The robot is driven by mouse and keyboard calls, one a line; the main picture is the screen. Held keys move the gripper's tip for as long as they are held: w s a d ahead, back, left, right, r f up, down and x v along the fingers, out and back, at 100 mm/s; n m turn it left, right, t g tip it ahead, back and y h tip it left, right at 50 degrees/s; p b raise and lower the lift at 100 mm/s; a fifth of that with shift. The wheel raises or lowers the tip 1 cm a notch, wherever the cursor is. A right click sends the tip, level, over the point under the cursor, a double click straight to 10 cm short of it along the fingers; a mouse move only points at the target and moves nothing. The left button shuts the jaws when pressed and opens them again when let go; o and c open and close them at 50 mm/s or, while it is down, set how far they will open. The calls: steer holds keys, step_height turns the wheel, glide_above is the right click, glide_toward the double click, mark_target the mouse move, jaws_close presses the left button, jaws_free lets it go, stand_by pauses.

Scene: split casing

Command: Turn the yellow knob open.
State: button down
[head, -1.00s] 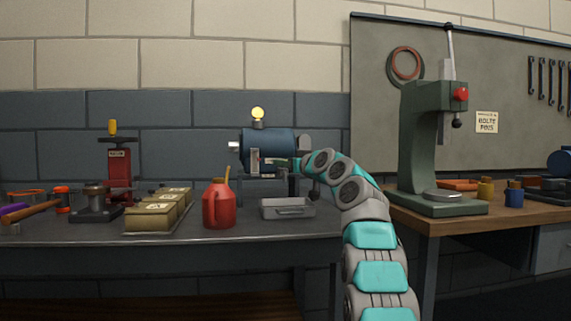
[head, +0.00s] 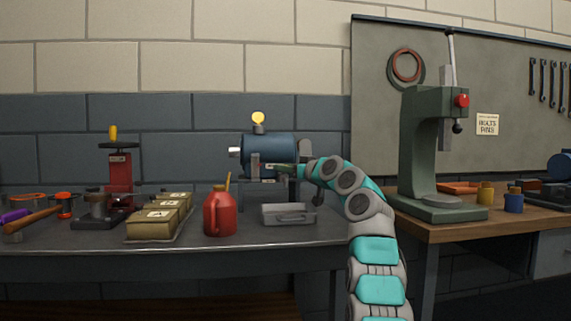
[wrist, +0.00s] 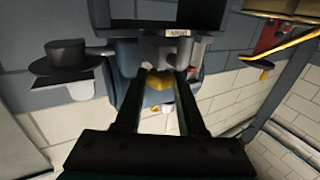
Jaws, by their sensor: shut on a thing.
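The yellow knob (wrist: 158,80) shows in the wrist view between the tips of my gripper (wrist: 160,84), which is shut on it. Part of the knob is hidden by the fingers. In the head view my gripper (head: 272,167) is at the front of the blue cylindrical casing (head: 272,148), below its middle. The part it holds cannot be made out there. A round yellow piece (head: 258,118) stands on top of the casing, apart from the gripper.
A grey tray (head: 287,215) and a red oil can (head: 219,212) stand in front of the casing. Tan boxes (head: 155,222) and a red press (head: 119,178) are to the left. A green drill press (head: 420,150) stands right of my arm.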

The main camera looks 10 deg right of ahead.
steer(key=shift+d+r+y+p, duration=0.15)
steer(key=shift+y+p, duration=0.15)
steer(key=shift+f, duration=0.25)
steer(key=c, duration=0.5)
jaws_free()
steer(key=shift+s, duration=0.1)
steer(key=b+v, duration=0.2)
steer(key=v, duration=0.6)
steer(key=shift+b, duration=0.4)
